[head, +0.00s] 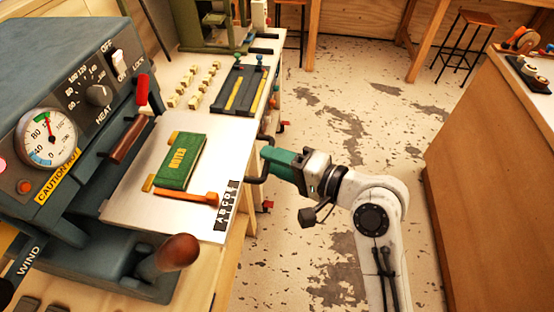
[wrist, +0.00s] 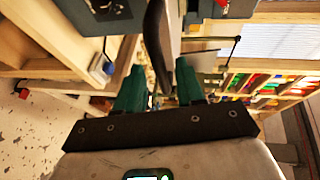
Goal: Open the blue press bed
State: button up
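The blue-grey press (head: 50,110) stands at the left in the head view. Its pale flat bed (head: 215,170) sticks out from under the press head toward the bench edge. A dark bent handle (head: 255,179) stands at the bed's right side. My gripper (head: 266,155), with green fingers, is at this handle. In the wrist view, the dark handle bar (wrist: 157,45) lies between the fingers of my gripper (wrist: 159,70), which are apart with gaps beside the bar. Part of the handle is hidden behind the fingers in the head view.
A green notebook (head: 181,163) lies on the bed among yellow and orange guides (head: 186,196). A dark rack (head: 245,90) and small blocks (head: 195,86) are farther back on the bench. A wooden cabinet (head: 490,170) stands right. The floor (head: 335,110) between is clear.

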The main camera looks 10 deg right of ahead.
jog(key=b+v, duration=0.1)
jog(key=v, duration=0.9)
jog(key=shift+s+d+b, duration=0.25)
jog(key=shift+d+b, duration=0.05)
jog(key=shift+b, duration=0.05)
dwell(0.3)
jog(key=s+d+f+n+g+h, duration=0.2)
jog(key=s+d+f+h, duration=0.15)
jog(key=f, duration=0.45)
jog(key=s+d+f+n+g+h, duration=0.1)
jog(key=s+d+f+g+h, duration=0.2)
jog(key=f, duration=0.5)
jog(key=s+d+f+n+g+h, duration=0.2)
jog(key=s+d+f, duration=0.1)
jog(key=s, duration=0.4)
jog(key=s+d+f+n+g+h, duration=0.2)
jog(key=s+d+f+h, duration=0.1)
jog(key=s+f, duration=0.2)
jog(key=s, duration=0.2)
jog(key=shift+s+f+g, duration=0.25)
jog(key=shift+s+g, duration=0.05)
jog(key=shift+g, duration=0.1)
